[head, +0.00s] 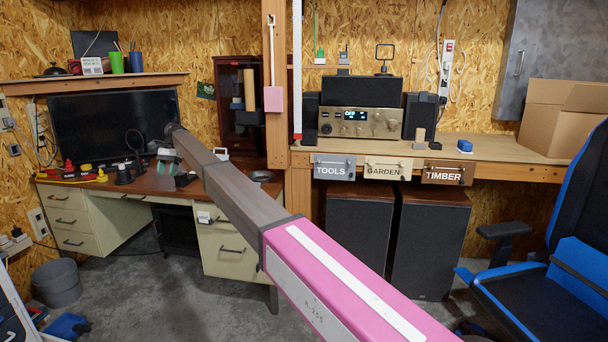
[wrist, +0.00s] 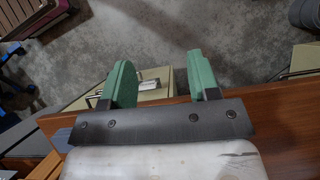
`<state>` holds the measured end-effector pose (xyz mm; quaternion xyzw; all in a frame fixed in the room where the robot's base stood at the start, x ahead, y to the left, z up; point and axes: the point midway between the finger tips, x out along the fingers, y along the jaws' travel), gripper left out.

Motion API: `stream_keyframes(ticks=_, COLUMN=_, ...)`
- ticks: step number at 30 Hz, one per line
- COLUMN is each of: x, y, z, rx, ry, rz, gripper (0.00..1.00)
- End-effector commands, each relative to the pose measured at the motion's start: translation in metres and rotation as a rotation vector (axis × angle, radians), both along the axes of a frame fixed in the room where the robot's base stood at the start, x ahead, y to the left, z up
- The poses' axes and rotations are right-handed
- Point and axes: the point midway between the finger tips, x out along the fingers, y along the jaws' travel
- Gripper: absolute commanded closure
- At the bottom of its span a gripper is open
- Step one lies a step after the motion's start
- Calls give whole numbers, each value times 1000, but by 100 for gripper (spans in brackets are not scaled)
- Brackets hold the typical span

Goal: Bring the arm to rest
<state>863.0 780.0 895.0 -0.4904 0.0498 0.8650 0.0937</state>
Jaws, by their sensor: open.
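My arm, pink near me and grey further out, reaches across the head view from the lower right to above the brown desk (head: 135,190). My gripper (wrist: 163,78) shows in the wrist view with two green fingers spread wide apart and nothing between them. In the head view, small green parts of it (head: 166,154) show beyond the far end of the arm, over the desk. In the wrist view the gripper is above the desk's front edge (wrist: 285,118), with drawer fronts (wrist: 160,82) and the floor below. Its height above the desk is hard to tell.
A dark monitor (head: 105,120) stands behind the gripper, with small black and red items on the desk. A wooden post (head: 274,100) rises right of the arm. A radio (head: 362,122) stands on the plank bench (head: 500,148). A blue chair (head: 560,270) is at right.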

Motion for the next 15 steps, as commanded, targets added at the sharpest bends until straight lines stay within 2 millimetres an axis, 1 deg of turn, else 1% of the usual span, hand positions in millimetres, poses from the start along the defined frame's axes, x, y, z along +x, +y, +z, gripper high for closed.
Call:
stream_keyframes(ticks=1, x=-2, y=-7, z=-4, rx=2, ry=-2, rz=0, gripper=45)
stream_keyframes(ticks=2, x=-2, y=-10, z=-6, rx=4, ry=-5, rz=0, gripper=45)
stream_keyframes(ticks=8, x=-2, y=-45, z=-28, rx=13, ry=-23, rz=-7, gripper=45)
stream_keyframes(ticks=9, x=-3, y=-55, z=-34, rx=15, ry=-28, rz=-8, gripper=45)
stream_keyframes(ticks=11, x=-3, y=-68, z=-42, rx=19, ry=-36, rz=-10, gripper=45)
stream_keyframes(ticks=12, x=-3, y=-80, z=-48, rx=22, ry=-44, rz=-12, gripper=45)
stream_keyframes(ticks=14, x=-4, y=-96, z=-58, rx=25, ry=-54, rz=-14, gripper=45)
stream_keyframes(ticks=15, x=-6, y=-110, z=-66, rx=28, ry=-61, rz=-15, gripper=45)
